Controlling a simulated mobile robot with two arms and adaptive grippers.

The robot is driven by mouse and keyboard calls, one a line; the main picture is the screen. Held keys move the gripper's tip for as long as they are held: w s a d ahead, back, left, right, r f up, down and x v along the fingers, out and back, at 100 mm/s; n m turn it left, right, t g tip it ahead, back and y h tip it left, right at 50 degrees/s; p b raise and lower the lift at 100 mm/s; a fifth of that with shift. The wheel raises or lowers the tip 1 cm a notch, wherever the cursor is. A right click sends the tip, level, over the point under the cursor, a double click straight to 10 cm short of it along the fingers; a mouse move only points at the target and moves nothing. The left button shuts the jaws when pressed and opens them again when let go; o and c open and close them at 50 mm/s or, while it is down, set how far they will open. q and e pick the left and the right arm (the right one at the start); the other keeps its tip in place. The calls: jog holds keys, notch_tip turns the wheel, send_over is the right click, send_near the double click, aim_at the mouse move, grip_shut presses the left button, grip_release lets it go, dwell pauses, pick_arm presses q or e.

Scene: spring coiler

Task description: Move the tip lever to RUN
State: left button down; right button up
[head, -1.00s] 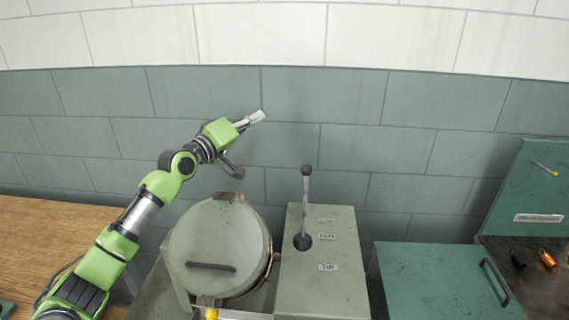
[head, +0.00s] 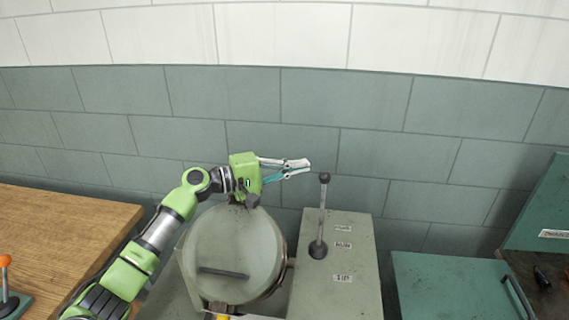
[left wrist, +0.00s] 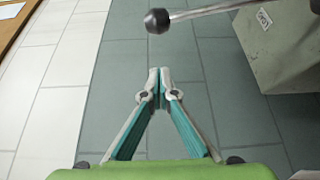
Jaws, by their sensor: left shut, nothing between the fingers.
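The tip lever (head: 321,215) is a grey rod with a dark ball knob, standing nearly upright from a dark round base on the grey-green control box (head: 350,268). Three labels run down the box beside it; the lowest reads TIP, and the lever base is by the middle one. My left gripper (head: 307,166) is shut and empty, just left of the knob and slightly higher in the picture. In the left wrist view the lever (left wrist: 200,13) and its knob lie beyond the closed fingertips (left wrist: 160,72), apart from them. My right gripper is not in view.
A round lidded drum (head: 235,250) with a dark handle stands left of the box, below my left arm. A wooden table (head: 60,225) is at the left, with an orange-knobbed lever (head: 6,275). A green cabinet (head: 445,285) stands at the right. A tiled wall is behind.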

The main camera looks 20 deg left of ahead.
pick_arm(q)
jog(key=d+p, duration=0.2)
jog(key=s+d+p, duration=0.1)
jog(key=d, duration=0.1)
jog(key=shift+d+p, duration=0.2)
jog(key=shift+p, duration=0.15)
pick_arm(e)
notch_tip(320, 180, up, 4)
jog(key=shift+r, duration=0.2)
pick_arm(q)
jog(key=shift+w, duration=0.1)
jog(key=b, duration=0.1)
jog(key=s+b, duration=0.1)
jog(key=s+m+b, duration=0.1)
jog(key=shift+s+d+r+t+h, duration=0.15)
jog(key=shift+d+r+t+h, duration=0.15)
jog(key=shift+r, duration=0.05)
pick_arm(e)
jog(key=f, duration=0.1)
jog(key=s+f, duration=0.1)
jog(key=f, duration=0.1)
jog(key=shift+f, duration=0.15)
